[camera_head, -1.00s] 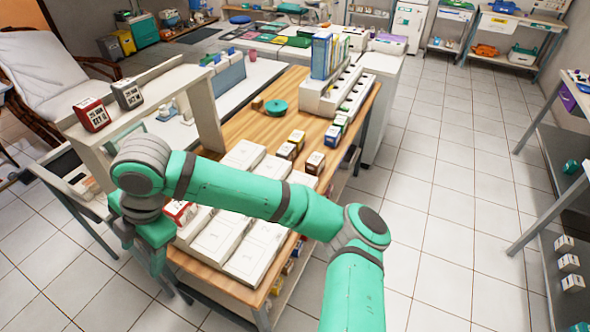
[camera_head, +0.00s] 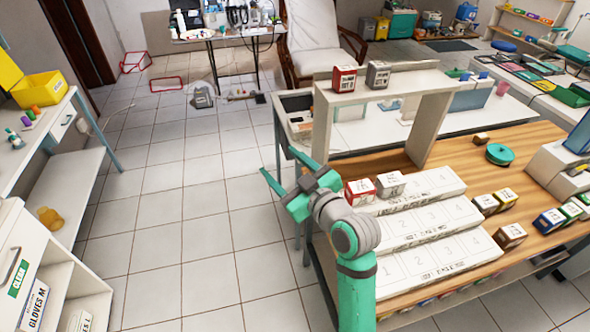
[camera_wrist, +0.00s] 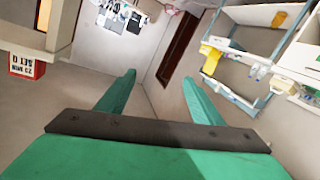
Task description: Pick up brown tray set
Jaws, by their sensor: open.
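A small brown-and-white box (camera_head: 510,236) stands on the wooden table at the right. Another brown box with a yellowish side (camera_head: 485,204) stands behind it, and a small plain brown block (camera_head: 481,138) lies farther back. I cannot read their labels, so I cannot tell which is the brown tray set. My gripper (camera_head: 283,167) is open and empty, past the table's left end and well left of the brown boxes. In the wrist view my gripper (camera_wrist: 158,78) has nothing between its green fingers, and no brown box shows.
White numbered trays (camera_head: 420,233) fill the table's front, with a red box (camera_head: 361,191) and grey box (camera_head: 390,184) at their left. A white raised shelf (camera_head: 428,125) stands behind. A green round item (camera_head: 500,154) lies farther right. Tiled floor (camera_head: 190,230) at left is clear.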

